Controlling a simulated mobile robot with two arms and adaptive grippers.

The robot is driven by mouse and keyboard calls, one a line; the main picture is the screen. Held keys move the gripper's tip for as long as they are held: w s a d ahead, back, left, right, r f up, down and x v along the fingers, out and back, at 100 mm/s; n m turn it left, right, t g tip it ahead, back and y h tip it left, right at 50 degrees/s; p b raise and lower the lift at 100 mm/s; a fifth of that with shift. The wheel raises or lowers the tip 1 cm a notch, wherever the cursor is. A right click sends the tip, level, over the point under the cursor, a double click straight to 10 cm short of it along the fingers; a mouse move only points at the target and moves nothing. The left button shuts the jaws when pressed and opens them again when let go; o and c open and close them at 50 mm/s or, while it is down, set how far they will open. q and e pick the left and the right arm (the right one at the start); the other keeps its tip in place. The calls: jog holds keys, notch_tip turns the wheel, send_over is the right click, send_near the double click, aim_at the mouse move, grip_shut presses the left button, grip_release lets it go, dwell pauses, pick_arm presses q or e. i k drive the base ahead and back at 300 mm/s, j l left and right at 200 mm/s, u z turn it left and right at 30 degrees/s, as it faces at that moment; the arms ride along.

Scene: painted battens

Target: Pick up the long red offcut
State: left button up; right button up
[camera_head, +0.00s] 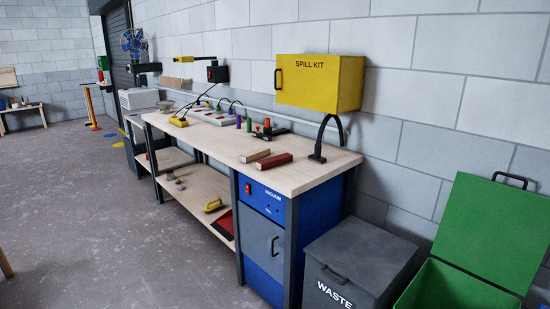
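A long red offcut (274,162) lies on the light wooden workbench (305,177), near its right end and close to the front edge. A shorter tan wooden offcut (255,155) lies just to its left, about parallel to it. Neither of my grippers shows in the head view, so nothing is seen near the red offcut. The top and one long side of the red offcut are in plain sight.
A black bent-neck lamp (318,155) stands behind the red offcut. A yellow spill kit cabinet (305,82) hangs above. A grey waste bin (350,265) and an open green bin (450,288) stand right of the bench. The floor (85,220) at left is clear.

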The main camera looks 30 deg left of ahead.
aim_at(280, 160)
jog(key=i+j, duration=0.5)
jog(key=j, duration=0.15)
jog(key=i+j+u, duration=0.1)
jog(key=i+j, duration=0.4)
jog(key=j, duration=0.2)
